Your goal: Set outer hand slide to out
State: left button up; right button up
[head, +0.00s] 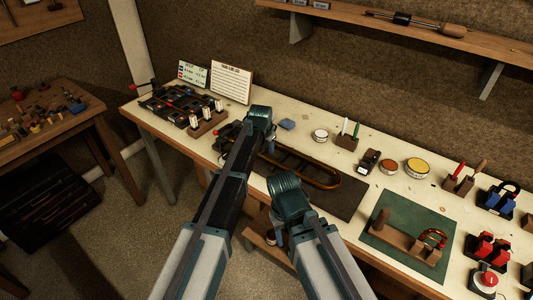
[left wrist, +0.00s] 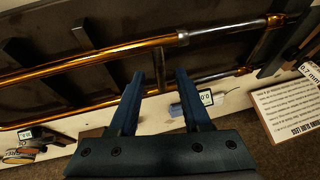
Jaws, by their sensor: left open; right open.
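The brass hand slide (head: 318,164), a long narrow loop of two tubes, lies over a dark mat (head: 345,203) on the bench. In the left wrist view, its brass tubes (left wrist: 90,61) run across the picture, with silver sleeves and a cross brace (left wrist: 159,68). My left gripper (head: 258,114) is above the slide's left part. Its two fingers (left wrist: 160,78) are open beside the brace, with nothing seen gripped; contact cannot be told. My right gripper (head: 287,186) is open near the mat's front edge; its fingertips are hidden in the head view.
A tool rack (head: 178,103) and a white card (head: 231,82) stand at the left. A small blue block (head: 287,124) and round tins (head: 417,168) lie behind the slide. A green mat (head: 381,218) with a wooden stand is at the right.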

pick_arm(q)
jog(key=shift+w+f, duration=0.2)
jog(key=shift+f, duration=0.25)
grip_shut()
dwell(1.1)
